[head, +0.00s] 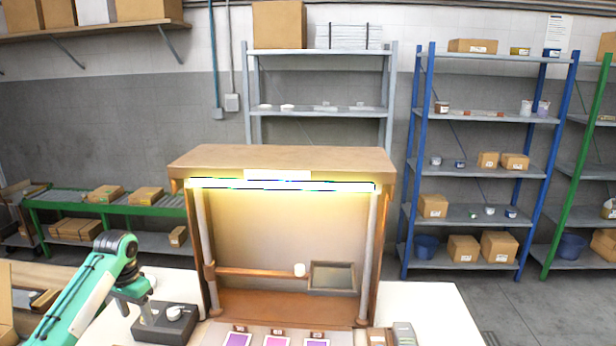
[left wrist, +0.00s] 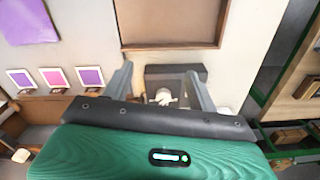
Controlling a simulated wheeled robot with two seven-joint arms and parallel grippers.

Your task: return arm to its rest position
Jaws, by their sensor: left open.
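My left arm comes in from the lower left in the head view. Its dark left gripper (head: 143,304) hangs beside a dark block (head: 160,328) with a white knob-like piece (head: 175,312) on top. In the left wrist view, my left gripper (left wrist: 158,72) has its two grey fingers spread wide, with nothing gripped. The dark block (left wrist: 175,71) and a white piece (left wrist: 164,97) show beyond and between the fingers. I cannot tell the exact gap to them. No buffing brush can be told apart clearly. My right gripper is not in view.
A wooden booth with a lit lamp (head: 281,185) stands mid-table. Purple and pink cards (head: 276,340) lie before it; a grey device (head: 404,334) is at right. The white table (head: 440,305) is bare at right. Shelves (head: 320,107) and a green-framed rack (head: 110,207) stand behind.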

